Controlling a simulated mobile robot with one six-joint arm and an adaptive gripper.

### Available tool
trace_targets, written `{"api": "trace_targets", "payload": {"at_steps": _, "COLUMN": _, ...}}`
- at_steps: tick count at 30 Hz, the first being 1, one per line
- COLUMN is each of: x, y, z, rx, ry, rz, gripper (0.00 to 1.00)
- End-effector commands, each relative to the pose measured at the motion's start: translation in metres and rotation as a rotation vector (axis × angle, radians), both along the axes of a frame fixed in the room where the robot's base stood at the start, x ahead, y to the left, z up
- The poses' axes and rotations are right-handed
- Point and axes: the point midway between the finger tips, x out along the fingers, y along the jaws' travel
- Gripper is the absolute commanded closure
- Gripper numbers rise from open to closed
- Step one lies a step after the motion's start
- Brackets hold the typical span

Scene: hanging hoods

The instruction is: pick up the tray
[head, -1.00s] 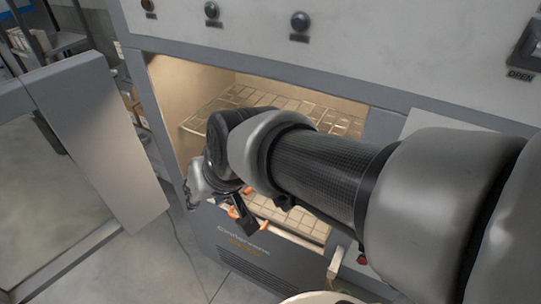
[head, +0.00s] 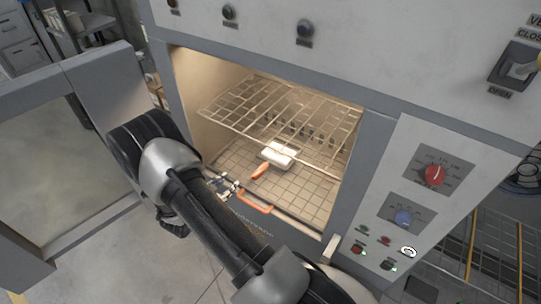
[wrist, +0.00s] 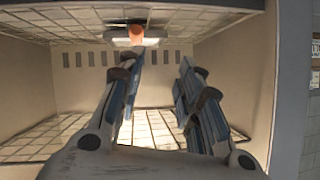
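A small white object (head: 281,153) with an orange handle (head: 261,171) lies inside the lit chamber, low down beneath the wire rack. It may be the tray. A curved orange bar (head: 254,203) shows at the chamber's front edge. I cannot tell what it belongs to. My gripper (head: 228,186) is at the chamber's lower left opening, short of the orange handle and apart from the white object. In the wrist view my gripper (wrist: 158,88) has its fingers spread with nothing between them. The orange handle (wrist: 136,32) and white object (wrist: 112,36) show beyond them at the top.
A wire rack (head: 240,106) spans the chamber above a gridded floor (head: 308,192). The hinged door (head: 75,125) stands open at left. A control panel (head: 428,190) with red and blue knobs is at right. The chamber frame borders the opening.

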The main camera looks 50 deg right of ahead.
Motion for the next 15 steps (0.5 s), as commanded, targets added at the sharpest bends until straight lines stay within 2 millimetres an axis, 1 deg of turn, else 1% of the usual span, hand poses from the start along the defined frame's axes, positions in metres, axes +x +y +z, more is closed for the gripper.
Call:
{"api": "trace_targets", "payload": {"at_steps": 1, "x": -0.011, "y": -0.005, "z": -0.006, "rx": -0.031, "ry": 0.014, "rz": -0.026, "gripper": 0.67}}
{"api": "trace_targets", "payload": {"at_steps": 3, "x": -0.022, "y": -0.01, "z": -0.011, "rx": -0.063, "ry": 0.027, "rz": -0.052, "gripper": 0.67}}
{"api": "trace_targets", "payload": {"at_steps": 6, "x": -0.028, "y": -0.017, "z": -0.015, "rx": -0.085, "ry": 0.032, "rz": -0.073, "gripper": 0.67}}
{"api": "trace_targets", "payload": {"at_steps": 8, "x": -0.029, "y": -0.025, "z": -0.019, "rx": -0.089, "ry": 0.034, "rz": -0.077, "gripper": 0.67}}
{"api": "trace_targets", "payload": {"at_steps": 15, "x": -0.022, "y": -0.072, "z": -0.039, "rx": -0.088, "ry": 0.033, "rz": -0.078, "gripper": 0.67}}
